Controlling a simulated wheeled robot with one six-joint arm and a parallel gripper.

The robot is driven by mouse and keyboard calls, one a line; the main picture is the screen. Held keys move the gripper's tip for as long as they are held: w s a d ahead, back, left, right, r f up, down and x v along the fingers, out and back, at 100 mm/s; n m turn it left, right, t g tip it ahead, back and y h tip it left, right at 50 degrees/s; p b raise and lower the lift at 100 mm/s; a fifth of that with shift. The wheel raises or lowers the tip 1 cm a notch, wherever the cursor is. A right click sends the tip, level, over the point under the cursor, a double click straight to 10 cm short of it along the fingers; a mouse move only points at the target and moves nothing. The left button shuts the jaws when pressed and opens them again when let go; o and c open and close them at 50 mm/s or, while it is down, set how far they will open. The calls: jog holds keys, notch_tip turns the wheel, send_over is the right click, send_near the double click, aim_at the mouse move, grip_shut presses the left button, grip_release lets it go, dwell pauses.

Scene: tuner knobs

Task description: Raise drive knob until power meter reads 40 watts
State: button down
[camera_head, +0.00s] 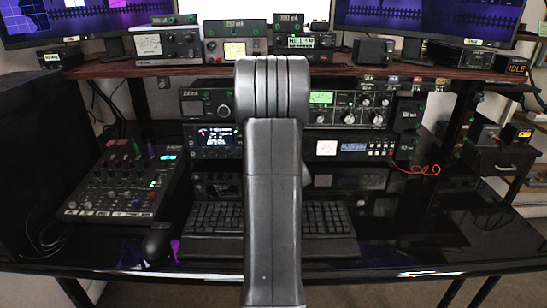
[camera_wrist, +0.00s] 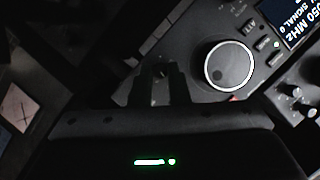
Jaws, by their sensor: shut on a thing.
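My gripper (camera_wrist: 160,75) is shut on a small dark knob (camera_wrist: 162,71) on the front of a black radio (camera_wrist: 203,78). I take it for the drive knob, but no label is readable. A large silver-ringed dial (camera_wrist: 229,74) sits just to its right in the wrist view. In the head view my arm hides the gripper and that knob; the radio's lit screen (camera_head: 215,139) shows left of the arm. Pale needle meters stand on the upper shelf (camera_head: 235,50) and on a unit right of the arm (camera_head: 327,148). I cannot tell which is the power meter, or its reading.
A mixer (camera_head: 120,185) is at the left, with a mouse (camera_head: 157,241) and keyboard (camera_head: 330,218) on the glossy black desk (camera_head: 400,262). Several radios crowd the wooden shelf (camera_head: 400,72). A red cable (camera_head: 415,168) loops at the right.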

jog(key=shift+d+m+y+p, duration=0.1)
jog(key=shift+m+y+p, duration=0.5)
jog(key=shift+m, duration=0.3)
jog(key=shift+f+m+t+y, duration=0.25)
jog(key=shift+m+t, duration=0.35)
jog(key=shift+m, duration=0.6)
jog(key=c, duration=1.4)
grip_release()
jog(key=p+v, duration=0.1)
jog(key=v, duration=1.3)
jog(key=shift+w+d, duration=0.1)
jog(key=shift+d, duration=0.05)
